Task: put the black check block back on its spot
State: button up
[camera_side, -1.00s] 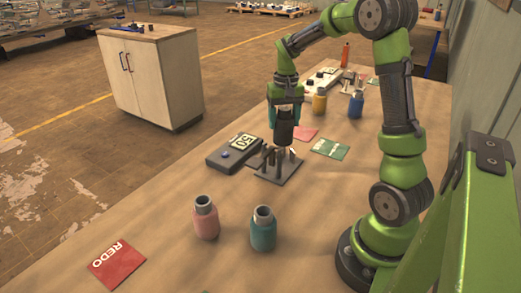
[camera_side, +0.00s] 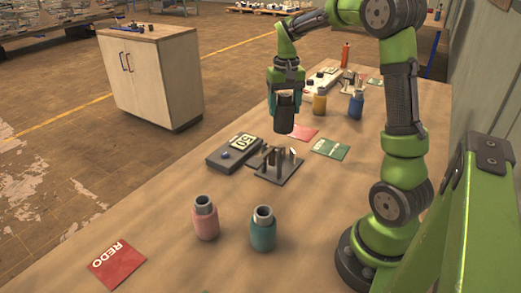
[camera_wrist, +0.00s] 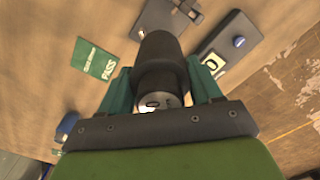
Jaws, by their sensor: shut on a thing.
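My gripper (camera_side: 286,95) is shut on a black cylindrical block (camera_side: 284,117), held upright in the air. In the wrist view the black block (camera_wrist: 162,58) sits between the teal fingers of my gripper (camera_wrist: 163,92). A dark fixture plate with upright posts (camera_side: 279,171) stands on the table below and nearer the side camera than the block; part of it shows at the top of the wrist view (camera_wrist: 186,12). I cannot tell which place is the block's own spot.
A grey meter reading 50 (camera_side: 235,150) adjoins the fixture on the left. Green (camera_side: 330,148) and red (camera_side: 303,132) cards lie near it. Pink (camera_side: 206,219) and teal (camera_side: 263,229) bottles stand in front; yellow (camera_side: 319,104) and blue (camera_side: 356,104) ones behind.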

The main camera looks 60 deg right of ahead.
jog(key=w+a+f+n, duration=0.2)
jog(key=w+a+n, duration=0.2)
jog(key=w+a, duration=0.55)
jog(key=w+a+f+n, duration=0.1)
jog(key=w+a+n, duration=0.45)
jog(key=a, duration=0.75)
jog(key=shift+m, duration=0.25)
jog(key=shift+w+a+f, duration=0.15)
jog(key=shift+a+f, duration=0.1)
jog(key=shift+f, duration=1.5)
jog(key=shift+w+a+f, duration=0.15)
jog(key=shift+a+f, duration=0.15)
jog(key=shift+f, duration=1.5)
jog(key=shift+w+a+f, duration=0.15)
jog(key=shift+a+f, duration=0.1)
jog(key=shift+f, duration=1.5)
jog(key=o, duration=1.4)
jog(key=shift+f, duration=0.15)
